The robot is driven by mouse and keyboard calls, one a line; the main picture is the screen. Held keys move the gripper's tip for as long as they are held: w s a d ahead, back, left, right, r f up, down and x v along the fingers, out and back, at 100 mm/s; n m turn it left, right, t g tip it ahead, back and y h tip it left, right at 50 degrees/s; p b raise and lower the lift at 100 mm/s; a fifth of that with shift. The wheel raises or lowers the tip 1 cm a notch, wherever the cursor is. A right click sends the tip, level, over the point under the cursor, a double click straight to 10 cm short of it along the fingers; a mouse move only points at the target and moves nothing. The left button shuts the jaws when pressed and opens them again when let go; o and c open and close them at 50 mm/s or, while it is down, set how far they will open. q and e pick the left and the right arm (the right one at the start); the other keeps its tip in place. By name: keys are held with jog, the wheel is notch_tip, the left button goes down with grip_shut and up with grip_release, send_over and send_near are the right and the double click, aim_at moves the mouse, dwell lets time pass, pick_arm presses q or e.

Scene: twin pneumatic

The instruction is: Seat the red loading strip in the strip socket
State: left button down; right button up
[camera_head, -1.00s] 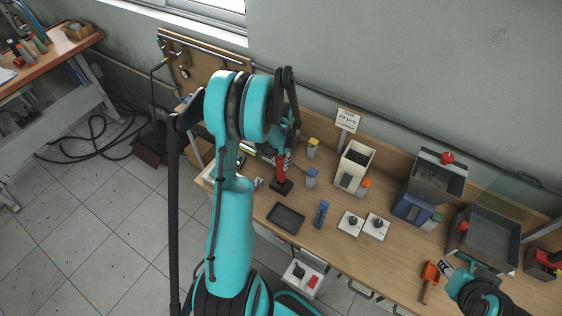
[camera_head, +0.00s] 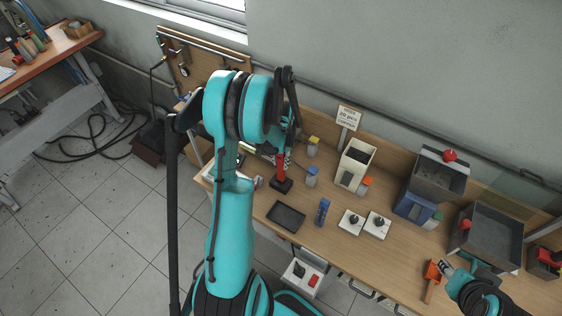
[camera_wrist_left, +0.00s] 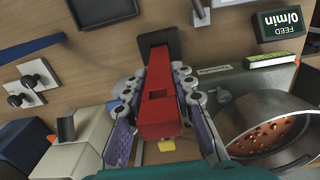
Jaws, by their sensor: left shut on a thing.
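The red loading strip (camera_wrist_left: 159,95) is between the fingers of my left gripper (camera_wrist_left: 160,98), which is shut on it. In the head view the strip (camera_head: 281,166) shows below my left wrist, roughly upright. Its far end meets a small black block (camera_wrist_left: 159,42), which looks like the strip socket; the block also shows in the head view (camera_head: 282,186). I cannot tell how deep the strip sits in it. My right gripper (camera_head: 445,268) is at the lower right, beside an orange-headed tool (camera_head: 432,272); its fingers are too small to read.
A dark tray (camera_head: 286,216) and a blue item (camera_head: 322,212) lie near the socket. Two white plates with black knobs (camera_head: 378,225) are to the right. A metal bowl (camera_wrist_left: 270,130) with reddish pieces and a FEED display (camera_wrist_left: 279,24) are close to my left gripper.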

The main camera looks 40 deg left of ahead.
aim_at(281, 167)
pick_arm(q)
jog(key=shift+b, duration=0.5)
dwell(1.1)
jog(key=shift+f+b, duration=2.05)
jog(key=shift+f, duration=0.05)
jog(key=c, duration=1.2)
grip_release()
jog(key=shift+r, duration=0.1)
notch_tip(281, 167, up, 12)
jog(key=shift+d, duration=0.1)
